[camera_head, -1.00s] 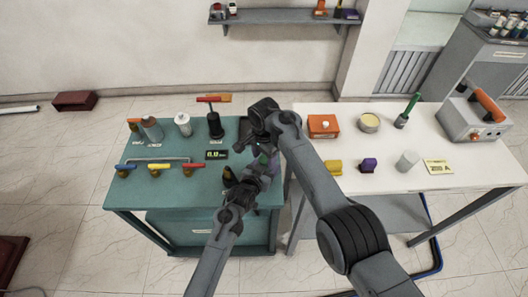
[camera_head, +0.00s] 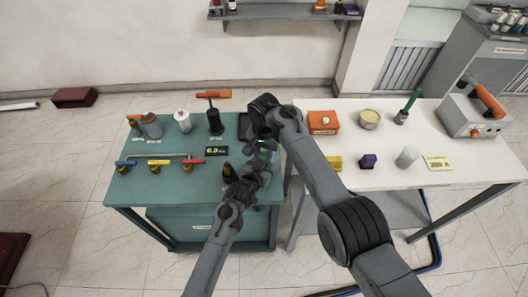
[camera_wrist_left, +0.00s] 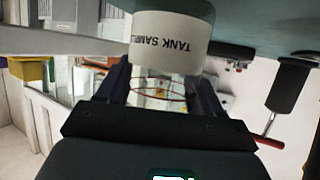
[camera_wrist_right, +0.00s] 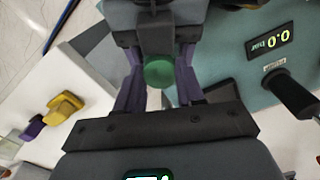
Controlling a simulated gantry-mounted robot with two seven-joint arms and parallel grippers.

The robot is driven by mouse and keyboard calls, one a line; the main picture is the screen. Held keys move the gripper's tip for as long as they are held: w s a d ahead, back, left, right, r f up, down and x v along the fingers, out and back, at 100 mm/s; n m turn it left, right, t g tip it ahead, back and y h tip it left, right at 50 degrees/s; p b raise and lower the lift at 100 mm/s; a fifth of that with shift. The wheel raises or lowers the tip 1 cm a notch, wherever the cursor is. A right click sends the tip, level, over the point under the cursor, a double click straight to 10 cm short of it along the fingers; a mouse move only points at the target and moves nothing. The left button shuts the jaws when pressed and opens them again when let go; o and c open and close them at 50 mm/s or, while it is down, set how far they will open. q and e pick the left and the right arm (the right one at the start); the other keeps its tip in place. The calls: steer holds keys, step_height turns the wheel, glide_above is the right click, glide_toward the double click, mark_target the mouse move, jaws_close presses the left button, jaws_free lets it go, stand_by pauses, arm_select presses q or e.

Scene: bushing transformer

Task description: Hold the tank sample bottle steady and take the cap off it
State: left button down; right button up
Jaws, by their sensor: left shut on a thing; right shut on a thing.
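The tank sample bottle shows in the left wrist view as a pale cylinder (camera_wrist_left: 165,45) with an upside-down "TANK SAMPLE" label. It is between the fingers of my left gripper (camera_wrist_left: 160,88), which is shut on it. A round green cap (camera_wrist_right: 158,72) sits between the purple fingers of my right gripper (camera_wrist_right: 158,88), which is shut on it. In the head view the right gripper (camera_head: 264,142) is just above the left gripper (camera_head: 258,172), over the right side of the green bench (camera_head: 140,190). The arms hide most of the bottle there, and I cannot tell whether cap and bottle are apart.
The green bench holds a grey canister (camera_head: 152,126), a white bottle (camera_head: 182,120), a black post with a red handle (camera_head: 214,118), coloured valves (camera_head: 153,166) and a display (camera_head: 217,150). The white table (camera_head: 440,185) carries an orange box (camera_head: 323,122) and a tin (camera_head: 368,119).

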steer(key=shift+n, duration=1)
steer(key=o, duration=1.2)
steer(key=shift+c, duration=0.2)
steer(key=shift+r, duration=0.1)
